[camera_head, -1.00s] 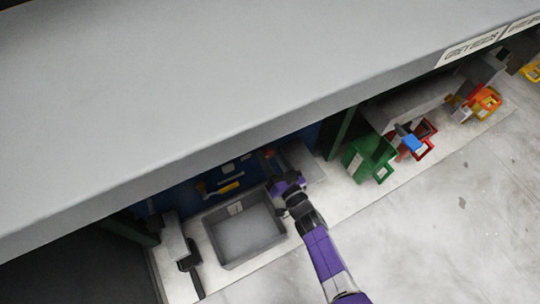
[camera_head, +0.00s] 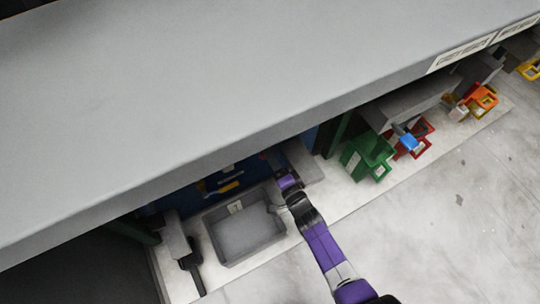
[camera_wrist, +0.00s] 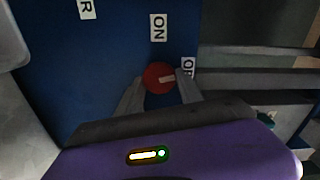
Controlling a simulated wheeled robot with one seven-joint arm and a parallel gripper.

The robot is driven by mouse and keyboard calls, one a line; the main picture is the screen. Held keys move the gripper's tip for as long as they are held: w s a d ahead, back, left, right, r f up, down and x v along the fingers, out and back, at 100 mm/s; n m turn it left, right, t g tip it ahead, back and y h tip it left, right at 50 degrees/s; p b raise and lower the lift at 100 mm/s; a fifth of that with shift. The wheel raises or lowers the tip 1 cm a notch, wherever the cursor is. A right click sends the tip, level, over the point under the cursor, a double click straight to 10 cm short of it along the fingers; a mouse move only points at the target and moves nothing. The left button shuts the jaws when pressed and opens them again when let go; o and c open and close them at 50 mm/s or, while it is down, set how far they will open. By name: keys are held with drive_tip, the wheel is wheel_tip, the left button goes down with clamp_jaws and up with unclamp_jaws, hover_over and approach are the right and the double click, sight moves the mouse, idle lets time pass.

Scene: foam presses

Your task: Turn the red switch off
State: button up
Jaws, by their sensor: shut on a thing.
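The red switch (camera_wrist: 154,72) is a round red knob on a blue panel (camera_wrist: 100,60) in the wrist view. A pale mark on it points right, toward the side of the "OFF" label (camera_wrist: 188,67). The "ON" label (camera_wrist: 158,27) is above the knob. My gripper (camera_wrist: 162,84) has one finger on each side of the knob and is shut on it. In the head view my gripper (camera_head: 282,168) reaches under the grey top to the panel, and the switch is hidden there.
A grey bin (camera_head: 221,261) stands left of my arm, with a yellow-marked part (camera_head: 229,187) on the panel behind it. Green (camera_head: 352,158) and red (camera_head: 429,126) holders stand to the right. The large grey top (camera_head: 200,90) overhangs the panel. The front floor is clear.

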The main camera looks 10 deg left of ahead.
drive_tip(key=shift+f+m, duration=0.1)
drive_tip(key=shift+m, duration=1)
drive_tip(key=o, duration=1.3)
drive_tip(key=shift+p+v, duration=2.1)
drive_tip(key=shift+v, duration=1.8)
